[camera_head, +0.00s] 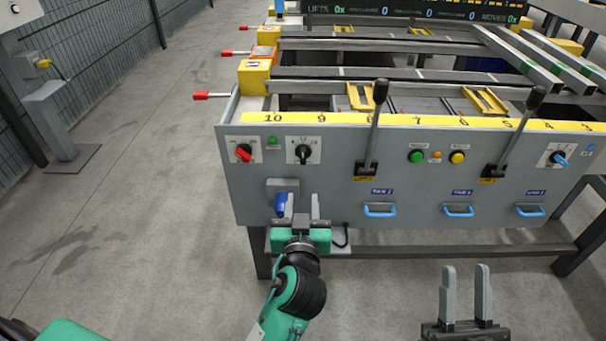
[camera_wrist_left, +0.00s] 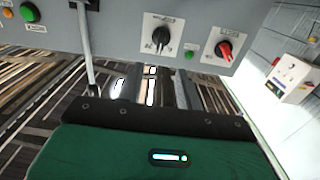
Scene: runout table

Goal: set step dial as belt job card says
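A black-knobbed dial (camera_head: 303,153) with a white plate is on the left part of the grey front panel; it also shows in the left wrist view (camera_wrist_left: 162,35). A red-handled switch (camera_head: 244,152) is left of it. A blue-knobbed dial (camera_head: 560,158) is at the panel's far right. The labels are too small to tell which is the step dial. I cannot make out the belt job card. My left gripper (camera_head: 302,206) is open and empty, below the black knob and apart from it. My right gripper (camera_head: 465,290) is open and empty, low in front of the table.
Two black-knobbed levers (camera_head: 374,130) (camera_head: 511,130) stick up from the panel. Green (camera_head: 417,156) and yellow (camera_head: 457,157) buttons lie between them. Blue drawer handles (camera_head: 380,210) line the lower panel. A blue object (camera_head: 280,204) in a grey holder is beside my left gripper.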

